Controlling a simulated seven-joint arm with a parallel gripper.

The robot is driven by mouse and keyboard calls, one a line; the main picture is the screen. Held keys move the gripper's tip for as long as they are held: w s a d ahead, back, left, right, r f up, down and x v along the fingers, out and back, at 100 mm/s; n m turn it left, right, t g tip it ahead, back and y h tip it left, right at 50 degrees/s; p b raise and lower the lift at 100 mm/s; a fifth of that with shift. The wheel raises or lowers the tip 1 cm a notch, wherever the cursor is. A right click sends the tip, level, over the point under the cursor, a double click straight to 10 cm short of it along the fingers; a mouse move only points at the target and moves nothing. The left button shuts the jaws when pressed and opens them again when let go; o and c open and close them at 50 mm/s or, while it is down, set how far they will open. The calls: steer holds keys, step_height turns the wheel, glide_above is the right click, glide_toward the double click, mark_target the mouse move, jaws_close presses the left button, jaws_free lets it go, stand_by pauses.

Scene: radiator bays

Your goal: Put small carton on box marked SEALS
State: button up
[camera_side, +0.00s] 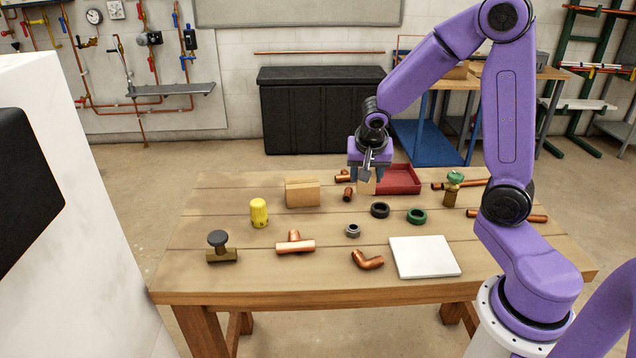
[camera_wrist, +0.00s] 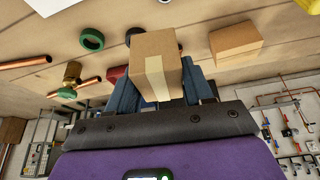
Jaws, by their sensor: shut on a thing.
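My gripper (camera_side: 367,175) is shut on a small tan carton (camera_wrist: 152,62) with a pale tape strip. The blue fingers flank the carton in the wrist view. In the side view the carton (camera_side: 366,187) is partly hidden below the gripper, near the red tray; I cannot tell how high it is above the table. A larger brown cardboard box (camera_side: 302,192) sits on the table to the left of my gripper. It also shows in the wrist view (camera_wrist: 236,38), apart from the carton. No SEALS marking is readable on it in either view.
A red tray (camera_side: 402,190) is just right of my gripper. Black (camera_side: 380,210) and green rings (camera_side: 417,216), a yellow cylinder (camera_side: 259,212), copper fittings (camera_side: 295,246), a valve (camera_side: 453,188) and a white plate (camera_side: 424,257) are spread on the wooden table (camera_side: 200,285).

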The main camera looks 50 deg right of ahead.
steer(key=w+a+r+n, duration=0.1)
steer(key=w+a+r, duration=0.1)
steer(key=w+r, duration=0.5)
glide_toward(302, 178)
steer(key=shift+w+d+f+y, duration=0.15)
steer(key=shift+w+d+f, duration=0.05)
steer(key=shift+d, duration=0.25)
steer(key=shift+w+d+f+y, duration=0.15)
steer(key=shift+d+f, duration=0.05)
steer(key=shift+d, duration=0.2)
steer(key=shift+w+f, duration=0.3)
steer(key=shift+f, duration=1.5)
steer(key=shift+f, duration=0.15)
steer(key=o, duration=1.1)
steer(key=shift+c, duration=0.2)
